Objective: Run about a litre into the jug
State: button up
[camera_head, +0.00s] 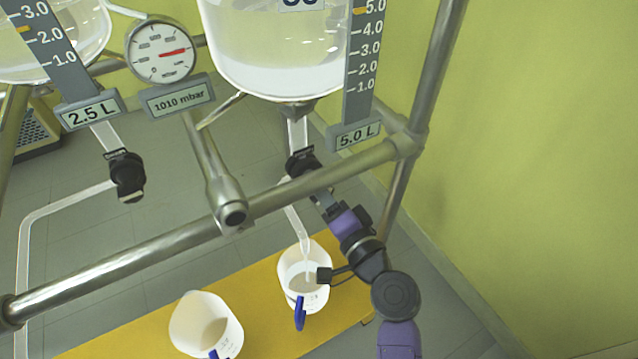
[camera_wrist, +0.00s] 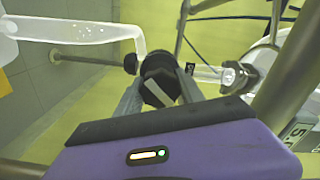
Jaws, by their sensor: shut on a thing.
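The 5.0 L glass reactor (camera_head: 280,55) hangs at top centre with clear liquid over a whiter bottom. Its black outlet tap (camera_head: 300,163) is below it. My gripper (camera_head: 320,193) reaches up to this tap from the lower right. In the wrist view my gripper (camera_wrist: 160,80) is shut on the black tap handle (camera_wrist: 158,88), which sits between both fingers. A pale outlet tube (camera_head: 298,220) runs down from the tap to a white jug (camera_head: 318,295) with a blue handle. The jug stands upright under the tube end, with pale liquid visible inside; its level cannot be read.
A second white jug (camera_head: 205,322) stands left on the yellow platform (camera_head: 262,322). The 2.5 L reactor has its own black tap (camera_head: 128,176). A metal rail (camera_head: 130,267) crosses in front of the taps. A pressure gauge (camera_head: 160,52) hangs between the reactors.

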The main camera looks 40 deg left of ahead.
jog(key=m+p, duration=0.2)
jog(key=m, duration=0.2)
jog(key=shift+m, duration=0.3)
jog(key=shift+m+p, duration=0.95)
jog(key=shift+m, duration=1.05)
jog(key=shift+f, duration=0.1)
jog(key=o, duration=1.4)
jog(key=p+v, duration=0.1)
jog(key=v, duration=0.7)
